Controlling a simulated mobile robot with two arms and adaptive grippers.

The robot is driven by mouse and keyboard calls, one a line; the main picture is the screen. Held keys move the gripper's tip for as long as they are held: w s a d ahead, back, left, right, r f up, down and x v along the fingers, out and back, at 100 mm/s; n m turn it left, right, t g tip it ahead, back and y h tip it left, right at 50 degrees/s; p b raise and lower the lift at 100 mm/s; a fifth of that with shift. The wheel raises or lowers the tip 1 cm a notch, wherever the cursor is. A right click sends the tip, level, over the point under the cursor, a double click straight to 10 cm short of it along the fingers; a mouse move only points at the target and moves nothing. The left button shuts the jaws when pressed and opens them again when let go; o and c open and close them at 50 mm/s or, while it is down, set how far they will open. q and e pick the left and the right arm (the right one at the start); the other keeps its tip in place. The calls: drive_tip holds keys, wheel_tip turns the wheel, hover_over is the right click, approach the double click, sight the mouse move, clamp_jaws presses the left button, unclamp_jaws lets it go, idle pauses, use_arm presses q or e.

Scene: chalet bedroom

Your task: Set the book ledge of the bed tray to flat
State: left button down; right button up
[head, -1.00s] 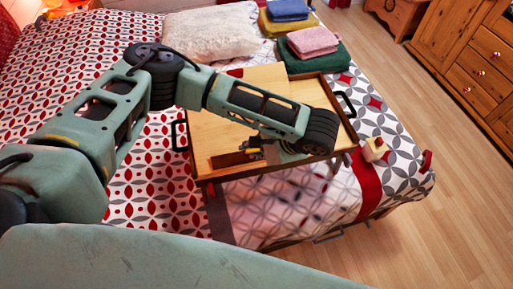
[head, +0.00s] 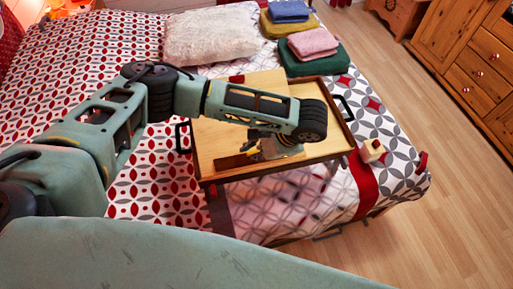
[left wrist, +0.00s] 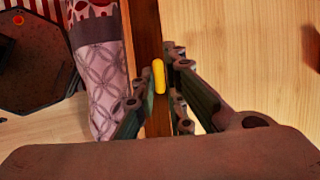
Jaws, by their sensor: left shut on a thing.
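The wooden bed tray (head: 215,130) with black side handles stands on the bed. Its book ledge seems to be the dark brown strip (head: 230,161) along the inner front of the tray; its exact tilt is hard to tell. My left gripper (head: 254,146) reaches down over the tray front at the right end of this strip. In the left wrist view, its fingers (left wrist: 160,82) close around a small yellow tab (left wrist: 159,75), with brown wood behind it. The arm and wrist hide part of the tray and ledge. My right gripper is out of view.
A small pale block-like object with a dark red top (head: 373,150) is on the bed right of the tray. Folded towels (head: 315,55) and a white pillow (head: 211,36) lie behind it. The wooden floor (head: 420,120) at the right is clear.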

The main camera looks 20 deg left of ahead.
use_arm(q)
drive_tip(key=c, duration=1.8)
unclamp_jaws()
drive_tip(key=shift+s+d, duration=0.1)
drive_tip(key=shift+c, duration=0.2)
drive_tip(key=shift+d+r, duration=0.15)
drive_tip(key=shift+r, duration=0.1)
drive_tip(key=v, duration=1.1)
drive_tip(key=shift+r, duration=0.2)
